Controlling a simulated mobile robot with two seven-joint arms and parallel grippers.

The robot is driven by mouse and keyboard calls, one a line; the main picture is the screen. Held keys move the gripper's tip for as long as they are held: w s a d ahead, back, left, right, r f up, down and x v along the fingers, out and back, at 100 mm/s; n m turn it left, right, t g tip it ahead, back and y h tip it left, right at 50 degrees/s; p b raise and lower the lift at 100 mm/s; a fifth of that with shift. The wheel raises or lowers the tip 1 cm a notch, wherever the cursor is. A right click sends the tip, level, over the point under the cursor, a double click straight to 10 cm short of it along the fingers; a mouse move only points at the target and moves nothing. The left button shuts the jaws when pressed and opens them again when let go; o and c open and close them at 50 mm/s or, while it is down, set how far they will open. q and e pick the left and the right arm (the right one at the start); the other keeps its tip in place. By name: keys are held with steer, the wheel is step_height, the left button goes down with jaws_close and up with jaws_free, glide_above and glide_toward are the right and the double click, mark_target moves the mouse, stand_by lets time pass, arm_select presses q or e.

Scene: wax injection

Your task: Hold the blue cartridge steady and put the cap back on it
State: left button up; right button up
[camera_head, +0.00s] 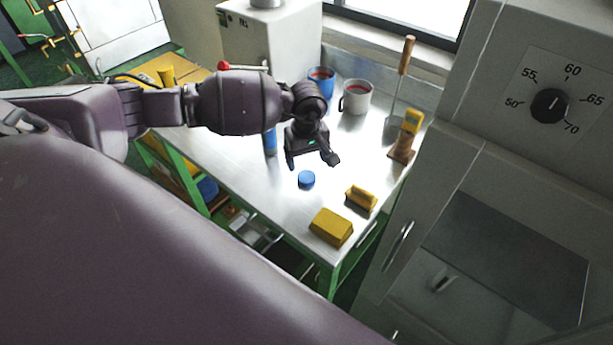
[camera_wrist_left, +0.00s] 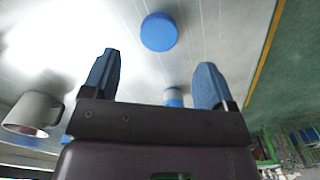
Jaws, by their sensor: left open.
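The blue cap (camera_head: 306,180) lies on the metal table just in front of my left gripper (camera_head: 312,162). It also shows in the left wrist view (camera_wrist_left: 158,32), beyond the fingertips and between their lines. The blue cartridge (camera_head: 270,142) stands left of the gripper, partly hidden behind my left arm. In the left wrist view a blue and white piece of it (camera_wrist_left: 173,97) shows between the fingers, mostly hidden by the gripper body. My left gripper (camera_wrist_left: 158,60) is open and empty above the table. My right gripper is not in view.
A blue mug (camera_head: 321,78) and a grey-white mug (camera_head: 356,97) stand behind the gripper. A yellow block (camera_head: 331,228) and yellow-topped brush (camera_head: 361,196) lie near the front edge.

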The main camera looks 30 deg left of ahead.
mark_target(307, 178)
arm_select(q)
steer(key=shift+f, duration=0.8)
steer(key=shift+f+p, duration=0.55)
steer(key=shift+f, duration=2.05)
steer(key=c, duration=1)
